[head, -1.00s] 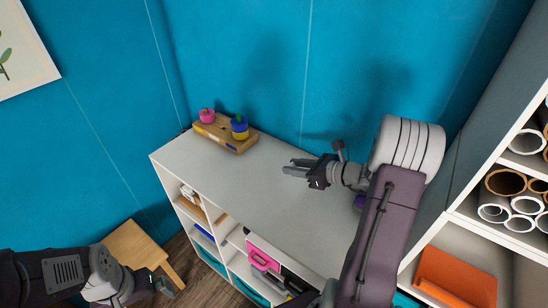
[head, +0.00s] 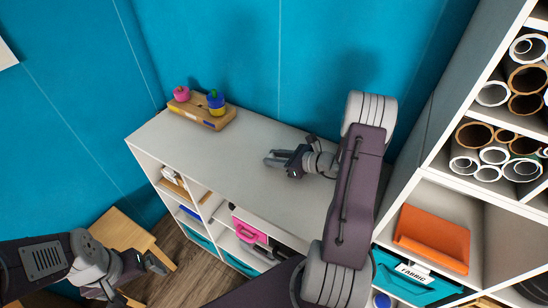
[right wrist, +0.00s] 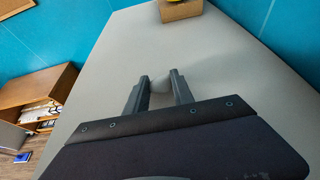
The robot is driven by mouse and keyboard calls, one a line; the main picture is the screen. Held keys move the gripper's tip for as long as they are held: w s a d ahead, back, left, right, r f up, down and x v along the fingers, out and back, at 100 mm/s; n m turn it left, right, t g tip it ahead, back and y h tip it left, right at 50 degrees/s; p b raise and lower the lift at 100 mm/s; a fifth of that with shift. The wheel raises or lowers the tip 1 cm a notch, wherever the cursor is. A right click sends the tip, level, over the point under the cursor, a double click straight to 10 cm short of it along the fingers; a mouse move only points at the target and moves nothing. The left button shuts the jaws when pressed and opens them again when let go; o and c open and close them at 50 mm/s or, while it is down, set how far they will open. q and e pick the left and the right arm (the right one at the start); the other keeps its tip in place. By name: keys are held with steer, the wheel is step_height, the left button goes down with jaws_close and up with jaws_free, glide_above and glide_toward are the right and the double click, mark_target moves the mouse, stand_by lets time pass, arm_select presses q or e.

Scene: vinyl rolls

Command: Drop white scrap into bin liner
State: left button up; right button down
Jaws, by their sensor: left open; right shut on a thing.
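My right gripper (head: 271,158) is above or near the pale grey cabinet top (head: 250,125); the exact height is hard to tell. In the right wrist view, its fingers (right wrist: 159,78) are shut on a small pale piece, the white scrap (right wrist: 160,86), which barely stands out from the grey top behind. I cannot make out the scrap in the head view. My left gripper (head: 160,268) is open and empty at the lower left, in front of a wooden stool. I cannot identify a bin liner in either view.
A wooden block (head: 202,113) with a pink and a blue-yellow knob stands at the cabinet's far left end. A wooden stool (head: 122,240) stands lower left.

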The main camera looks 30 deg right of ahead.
steer(key=shift+w+d+f, duration=0.1)
steer(key=shift+w+d, duration=0.05)
steer(key=shift+w, duration=0.05)
steer(key=shift+f, duration=0.15)
steer(key=c, duration=1.1)
jaws_free()
steer(key=shift+s, duration=0.1)
steer(key=shift+r, duration=0.25)
